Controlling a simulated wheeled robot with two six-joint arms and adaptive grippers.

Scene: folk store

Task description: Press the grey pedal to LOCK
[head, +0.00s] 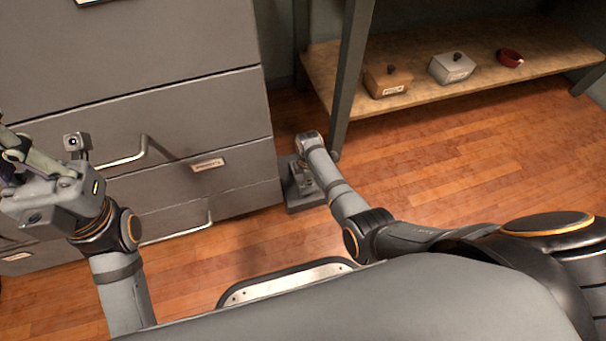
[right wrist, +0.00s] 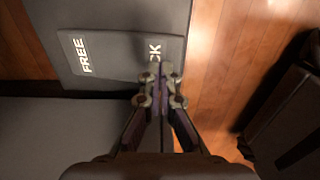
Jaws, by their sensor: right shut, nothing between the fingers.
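The grey pedal (head: 294,206) is low on the floor between the drawer cabinet and the bench leg. In the right wrist view it is a dark grey plate (right wrist: 110,55) lettered FREE at its left end and CK at its right end, the rest of that second word hidden. My right gripper (right wrist: 160,73) is shut and empty, its fingertips over the lettered CK end. I cannot tell whether they touch it. In the head view the right gripper (head: 304,186) points down at the pedal. My left gripper (head: 14,160) is raised at the left, partly cut off by the frame edge.
A grey drawer cabinet (head: 190,125) with bar handles stands at the left, close beside the pedal. A bench leg (head: 350,70) is just right of it. A low wooden shelf (head: 420,100) holds two lidded boxes and a red dish. The wooden floor at the right is clear.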

